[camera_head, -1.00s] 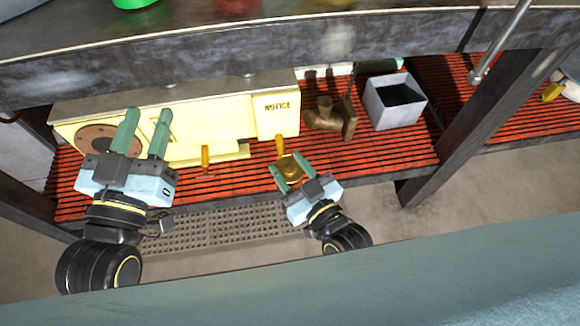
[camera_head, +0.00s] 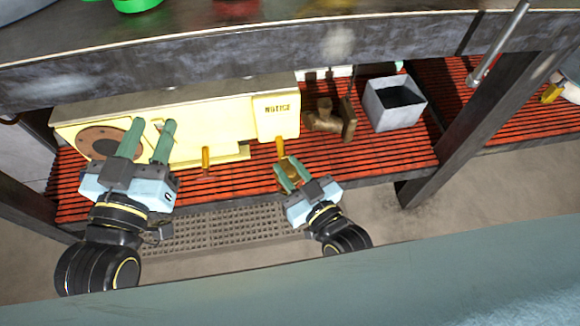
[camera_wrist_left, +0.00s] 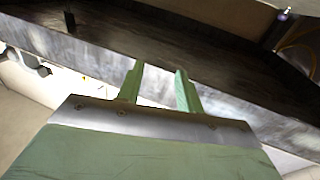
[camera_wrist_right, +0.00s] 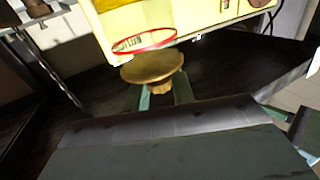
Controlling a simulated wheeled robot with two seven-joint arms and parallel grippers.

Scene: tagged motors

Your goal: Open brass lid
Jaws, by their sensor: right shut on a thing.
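The brass lid (camera_wrist_right: 153,66) is a round disc with a knob beneath it in the right wrist view. My right gripper (camera_head: 285,168) is shut on its knob, with the fingers on either side. In the head view the lid (camera_head: 289,170) is mostly hidden between the fingers, in front of the yellow housing (camera_head: 215,125). My left gripper (camera_head: 153,124) is open and empty, in front of the housing's left part near a brown round plate (camera_head: 97,142). The left fingers (camera_wrist_left: 158,80) also show apart with nothing between them.
A red ring (camera_wrist_right: 145,41) marks the yellow housing above the lid. Yellow posts (camera_head: 205,158) stand on the red slatted shelf (camera_head: 385,155). A brown pipe fitting (camera_head: 325,119) and grey open box (camera_head: 394,103) are to the right. A dark tabletop edge (camera_head: 200,68) overhangs the shelf.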

